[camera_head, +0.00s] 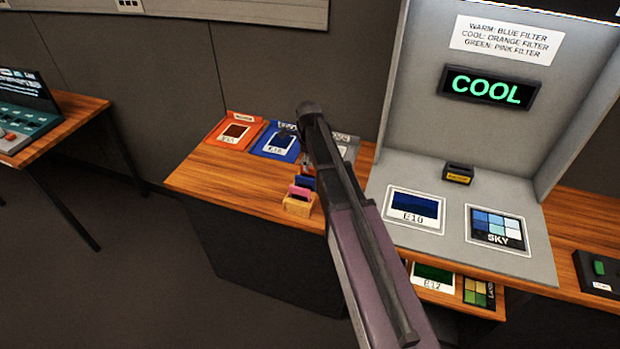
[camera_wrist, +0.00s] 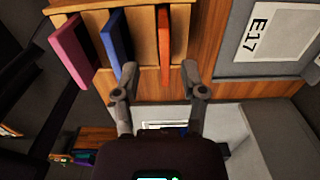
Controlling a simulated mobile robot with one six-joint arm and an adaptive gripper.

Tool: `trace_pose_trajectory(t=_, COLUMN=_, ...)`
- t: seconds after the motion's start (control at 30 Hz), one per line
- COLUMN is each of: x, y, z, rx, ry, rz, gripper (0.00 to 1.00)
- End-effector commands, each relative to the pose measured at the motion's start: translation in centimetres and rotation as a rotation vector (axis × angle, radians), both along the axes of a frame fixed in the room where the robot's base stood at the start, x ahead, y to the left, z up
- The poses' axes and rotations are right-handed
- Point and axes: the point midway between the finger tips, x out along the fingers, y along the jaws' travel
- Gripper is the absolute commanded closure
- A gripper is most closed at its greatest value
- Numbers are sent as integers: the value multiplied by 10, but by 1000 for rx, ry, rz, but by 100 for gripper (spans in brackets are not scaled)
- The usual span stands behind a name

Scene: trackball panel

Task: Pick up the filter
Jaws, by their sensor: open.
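The sign (camera_head: 505,38) pairs COOL with the orange filter, and the display (camera_head: 486,89) reads COOL. In the wrist view an orange filter (camera_wrist: 164,40) stands on edge in a slotted wooden rack (camera_wrist: 141,40), with a blue filter (camera_wrist: 116,38) and a pink filter (camera_wrist: 74,50) to its left. My gripper (camera_wrist: 160,70) is open and empty. Its fingertips are on either side of the orange filter's line, near its lower end in the picture; I cannot tell the depth gap.
A grey booth holds a small black slot holder (camera_head: 458,173), an E10 picture (camera_head: 414,209) and a SKY card (camera_head: 497,228). Orange (camera_head: 234,133) and blue (camera_head: 277,142) trays with pictures lie behind the rack. The wooden counter left of the rack is clear.

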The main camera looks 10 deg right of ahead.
Motion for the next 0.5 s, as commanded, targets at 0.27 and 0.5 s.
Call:
trace_pose_trajectory(t=0.27, x=1, y=-2, z=-15, rx=0, ry=0, rz=0, gripper=46)
trace_pose_trajectory(t=0.5, x=3, y=-5, z=-34, rx=0, ry=0, rz=-1, gripper=46)
